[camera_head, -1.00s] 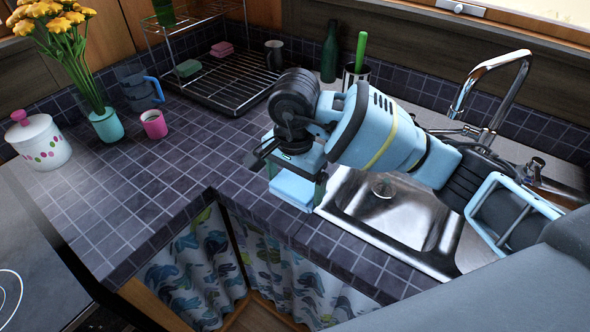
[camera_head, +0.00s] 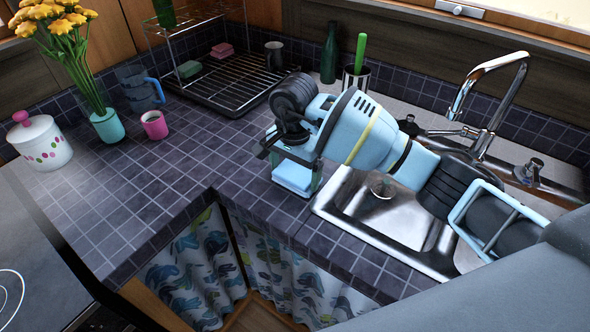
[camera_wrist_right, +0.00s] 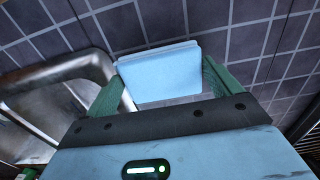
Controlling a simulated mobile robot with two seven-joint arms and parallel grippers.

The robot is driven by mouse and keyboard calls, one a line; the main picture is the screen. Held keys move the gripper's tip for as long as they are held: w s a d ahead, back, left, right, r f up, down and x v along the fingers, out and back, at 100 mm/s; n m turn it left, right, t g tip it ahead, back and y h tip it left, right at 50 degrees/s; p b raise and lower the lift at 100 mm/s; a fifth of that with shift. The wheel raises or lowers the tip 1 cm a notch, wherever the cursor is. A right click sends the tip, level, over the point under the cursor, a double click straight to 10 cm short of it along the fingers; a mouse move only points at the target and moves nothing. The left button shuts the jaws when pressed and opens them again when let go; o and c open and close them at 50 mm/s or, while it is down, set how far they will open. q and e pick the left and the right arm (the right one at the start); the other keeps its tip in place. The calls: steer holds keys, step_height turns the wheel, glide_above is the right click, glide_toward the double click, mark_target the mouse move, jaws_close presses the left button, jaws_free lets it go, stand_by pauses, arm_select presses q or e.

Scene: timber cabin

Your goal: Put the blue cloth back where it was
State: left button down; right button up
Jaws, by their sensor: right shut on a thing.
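The blue cloth (camera_head: 295,177) is a light blue, folded, flat-sided block. My right gripper (camera_head: 297,184) is shut on it, just left of the sink, over the tiled counter's front strip. In the right wrist view the cloth (camera_wrist_right: 158,75) sits between the two green fingers of the gripper (camera_wrist_right: 166,84), with the tiles behind it. I cannot tell whether the cloth touches the counter. My left gripper is not in view.
The steel sink (camera_head: 388,213) with its tap (camera_head: 492,95) lies right of the cloth. A dish rack (camera_head: 225,82) holds a green sponge (camera_head: 188,69) and a pink sponge (camera_head: 222,49). A pink mug (camera_head: 154,125) stands left. The tiled counter (camera_head: 190,165) between is clear.

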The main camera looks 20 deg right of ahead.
mark_target(294, 175)
steer(key=shift+f, duration=0.35)
steer(key=o, duration=0.7)
steer(key=shift+r, duration=0.15)
step_height(294, 175, up, 12)
steer(key=shift+r, duration=0.1)
